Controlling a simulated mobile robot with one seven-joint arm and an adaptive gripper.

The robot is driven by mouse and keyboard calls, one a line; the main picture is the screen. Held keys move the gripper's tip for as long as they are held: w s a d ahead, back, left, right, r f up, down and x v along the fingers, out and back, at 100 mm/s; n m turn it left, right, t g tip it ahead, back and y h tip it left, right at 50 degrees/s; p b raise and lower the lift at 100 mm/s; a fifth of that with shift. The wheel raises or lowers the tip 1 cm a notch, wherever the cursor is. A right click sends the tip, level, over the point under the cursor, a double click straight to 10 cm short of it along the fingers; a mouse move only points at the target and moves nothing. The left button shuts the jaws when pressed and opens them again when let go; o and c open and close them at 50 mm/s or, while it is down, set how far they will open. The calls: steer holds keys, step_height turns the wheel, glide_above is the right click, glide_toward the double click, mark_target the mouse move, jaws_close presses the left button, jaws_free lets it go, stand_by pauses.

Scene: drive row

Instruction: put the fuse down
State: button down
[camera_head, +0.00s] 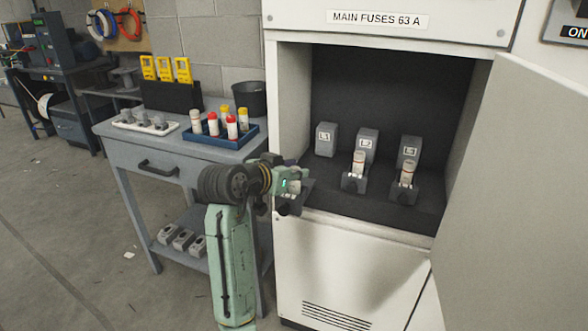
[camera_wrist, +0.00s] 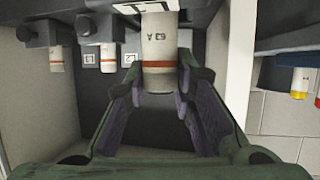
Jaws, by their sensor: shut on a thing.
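My gripper (camera_head: 290,187) is at the left front of the open fuse compartment. In the wrist view my gripper (camera_wrist: 160,80) is shut on a white fuse (camera_wrist: 158,47) with a red-brown band, marked 63 A. The wrist picture is upside down, and the fuse's end runs up to a dark block with a white label at the top edge. I cannot tell if it is seated there. In the head view my gripper hides this fuse. The two other positions, middle (camera_head: 359,163) and right (camera_head: 408,172), each hold a fuse upright.
The cabinet door (camera_head: 515,190) stands open at the right. A grey bench (camera_head: 190,152) at the left carries a blue tray (camera_head: 232,142) with several red, yellow and white-capped fuses, a white tray (camera_head: 128,127) and a black bin (camera_head: 249,97). The compartment's left wall is close to my gripper.

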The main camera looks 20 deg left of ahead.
steer(key=shift+f, duration=0.1)
steer(key=shift+f, duration=0.15)
steer(key=c, duration=1.4)
jaws_free()
steer(key=shift+o, duration=0.2)
